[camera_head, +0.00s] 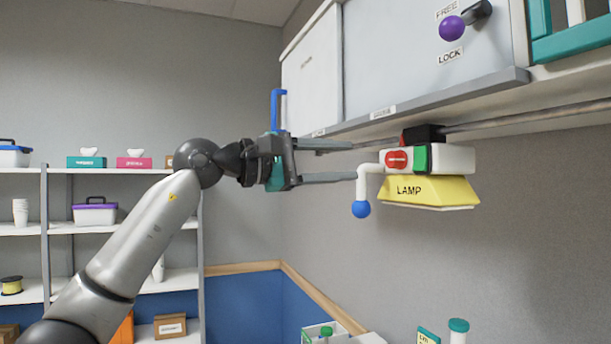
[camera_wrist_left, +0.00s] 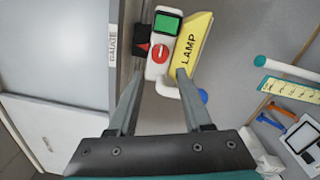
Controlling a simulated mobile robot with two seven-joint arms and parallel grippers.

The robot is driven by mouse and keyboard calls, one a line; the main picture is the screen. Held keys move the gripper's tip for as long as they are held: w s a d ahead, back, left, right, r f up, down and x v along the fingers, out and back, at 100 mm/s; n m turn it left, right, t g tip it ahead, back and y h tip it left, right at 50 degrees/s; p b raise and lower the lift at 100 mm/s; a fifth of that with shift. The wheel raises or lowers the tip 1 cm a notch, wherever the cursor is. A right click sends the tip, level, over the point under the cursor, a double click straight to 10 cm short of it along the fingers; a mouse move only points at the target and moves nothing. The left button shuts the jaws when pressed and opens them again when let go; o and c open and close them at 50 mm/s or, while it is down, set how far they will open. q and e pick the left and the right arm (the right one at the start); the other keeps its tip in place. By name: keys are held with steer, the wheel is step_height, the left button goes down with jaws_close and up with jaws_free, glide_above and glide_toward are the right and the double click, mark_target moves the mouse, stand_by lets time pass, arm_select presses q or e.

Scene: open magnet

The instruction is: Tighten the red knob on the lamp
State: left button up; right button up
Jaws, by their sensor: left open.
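The lamp hangs under the cabinet on the right of the head view, with a yellow shade (camera_head: 430,191) marked LAMP and a white body (camera_head: 455,159). A round red part (camera_head: 397,159) with small unreadable lettering faces my left gripper; it also shows in the left wrist view (camera_wrist_left: 160,53). Another small red piece (camera_wrist_left: 143,47) shows at the black clamp (camera_wrist_left: 141,33); I cannot tell which is the knob. My left gripper (camera_head: 353,161) is open and empty, its fingertips pointing at the round red part, apparently short of it. My right gripper is not in view.
A white bent arm with a blue ball (camera_head: 361,209) hangs from the lamp beside the lower fingertip. A metal rail (camera_head: 540,115) runs behind the clamp under the cabinet edge (camera_head: 430,103). A purple-knobbed lever (camera_head: 453,28) is above. Shelves (camera_head: 120,171) stand left.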

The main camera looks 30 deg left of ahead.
arm_select(q)
steer(key=b+v, duration=0.1)
steer(key=v, duration=0.5)
steer(key=shift+s+b, duration=0.2)
steer(key=shift+b, duration=0.1)
